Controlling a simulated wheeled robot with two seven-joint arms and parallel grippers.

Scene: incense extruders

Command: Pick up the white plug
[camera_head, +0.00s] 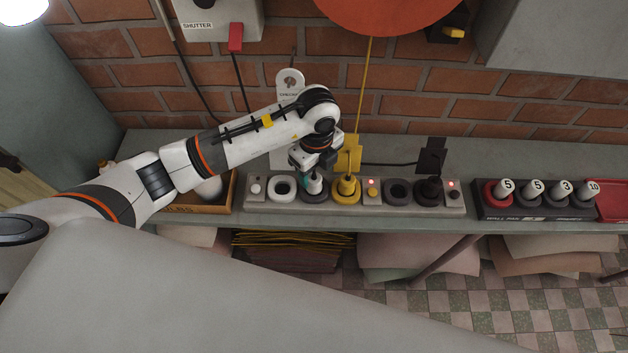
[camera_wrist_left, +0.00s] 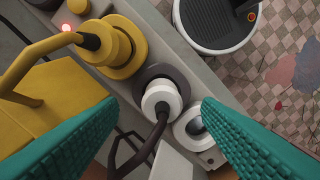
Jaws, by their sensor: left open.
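The white plug (camera_head: 314,185) sits upright in a dark grey ring socket (camera_head: 313,196) on the long grey socket strip (camera_head: 330,208). In the left wrist view the white plug (camera_wrist_left: 161,95) shows its black cord running down the picture, with the grey ring (camera_wrist_left: 178,73) around it. My left gripper (camera_head: 311,172) is just above the plug. Its teal fingers are open and empty (camera_wrist_left: 159,108), one to each side of the plug in the wrist view. How far the tips are from it in depth is unclear. My right gripper is not in view.
A yellow plug (camera_head: 346,188) with a thick yellow body stands close to the right. An empty white ring socket (camera_head: 283,188) is on the left. A black plug (camera_head: 430,190) sits further right, and a dark rack (camera_head: 530,211) holds numbered cylinders beyond. A brick wall stands behind.

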